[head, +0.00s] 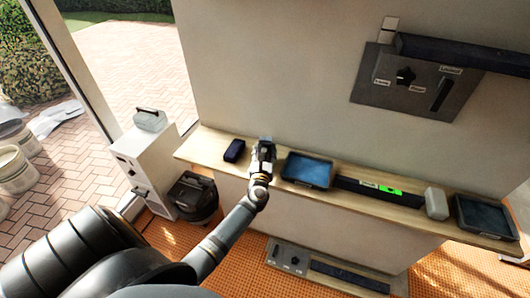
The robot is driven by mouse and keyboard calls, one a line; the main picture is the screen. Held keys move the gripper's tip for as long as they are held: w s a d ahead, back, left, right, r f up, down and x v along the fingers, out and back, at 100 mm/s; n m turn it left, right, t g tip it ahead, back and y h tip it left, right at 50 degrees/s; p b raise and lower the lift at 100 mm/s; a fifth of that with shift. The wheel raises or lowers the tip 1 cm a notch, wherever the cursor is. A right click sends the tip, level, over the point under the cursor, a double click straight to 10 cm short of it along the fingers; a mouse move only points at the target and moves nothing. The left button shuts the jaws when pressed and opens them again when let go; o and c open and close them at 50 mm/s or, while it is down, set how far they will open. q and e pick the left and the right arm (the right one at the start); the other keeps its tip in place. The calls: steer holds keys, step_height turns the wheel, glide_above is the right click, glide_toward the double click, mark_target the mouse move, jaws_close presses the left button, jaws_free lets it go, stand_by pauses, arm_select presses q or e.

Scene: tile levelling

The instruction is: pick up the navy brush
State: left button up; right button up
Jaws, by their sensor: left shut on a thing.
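A dark navy block (234,150), which may be the navy brush, lies on the wooden ledge (212,142) at its left part. My left gripper (264,146) is over the ledge just right of the navy block, with a small gap between them in the picture. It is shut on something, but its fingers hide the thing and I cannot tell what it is. My right gripper is out of view.
A blue-topped tray (307,170) lies close right of my left gripper. Further right are a dark bar with a green display (378,191), a pale block (436,203) and another dark tray (488,217). A black bucket (193,197) stands below left.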

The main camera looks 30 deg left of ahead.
arm_select(q)
jaws_close()
step_height(320, 180, up, 10)
steer(key=p, duration=0.3)
steer(key=shift+f, duration=0.15)
